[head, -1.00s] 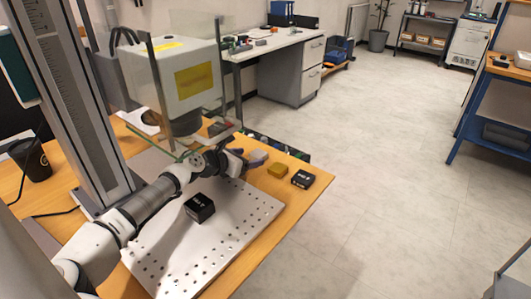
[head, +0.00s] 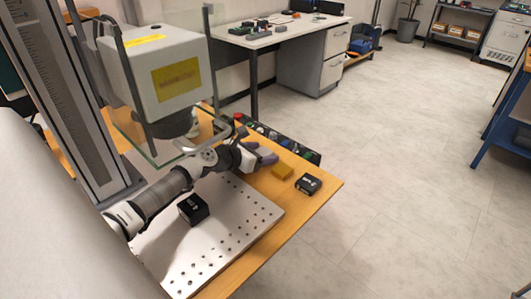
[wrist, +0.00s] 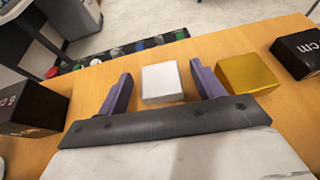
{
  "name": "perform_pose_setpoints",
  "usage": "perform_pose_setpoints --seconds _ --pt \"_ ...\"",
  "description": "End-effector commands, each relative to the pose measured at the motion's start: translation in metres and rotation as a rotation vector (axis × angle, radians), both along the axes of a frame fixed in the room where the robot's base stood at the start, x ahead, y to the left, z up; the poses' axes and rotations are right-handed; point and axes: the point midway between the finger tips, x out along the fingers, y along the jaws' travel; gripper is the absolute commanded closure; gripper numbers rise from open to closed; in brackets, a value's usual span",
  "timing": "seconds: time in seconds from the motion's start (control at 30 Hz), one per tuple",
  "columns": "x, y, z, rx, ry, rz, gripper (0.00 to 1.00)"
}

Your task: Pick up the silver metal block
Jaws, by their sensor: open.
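The silver metal block (wrist: 162,83) lies on the wooden table in the wrist view, between my two purple fingers with a small gap on each side. My gripper (wrist: 161,70) is open and not closed on it. In the head view my gripper (head: 266,155) is low at the table's right part, and its fingers largely hide the silver block. A gold block (wrist: 247,73) sits just right of the right finger; it also shows in the head view (head: 282,171).
A black block (head: 308,184) lies beyond the gold one near the table edge. Another black block (head: 193,209) stands on the perforated plate (head: 240,225). The laser marker head (head: 160,75) and its clear shield are close above my arm.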

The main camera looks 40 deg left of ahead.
Motion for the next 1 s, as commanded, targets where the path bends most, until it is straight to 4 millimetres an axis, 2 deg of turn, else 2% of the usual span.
perform_pose_setpoints --seconds 0.07,0.4,0.7,0.77,1.0 --pt "0.0 0.0 0.0 0.0 0.0 0.0 0.39" --pt "0.0 0.0 0.0 0.0 0.0 0.0 0.83" --pt "0.0 0.001 0.007 0.002 -0.001 0.0 0.83" --pt "0.0 0.001 0.015 0.003 -0.001 0.001 0.83" --pt "0.0 0.001 0.062 0.004 -0.001 0.0 0.83"
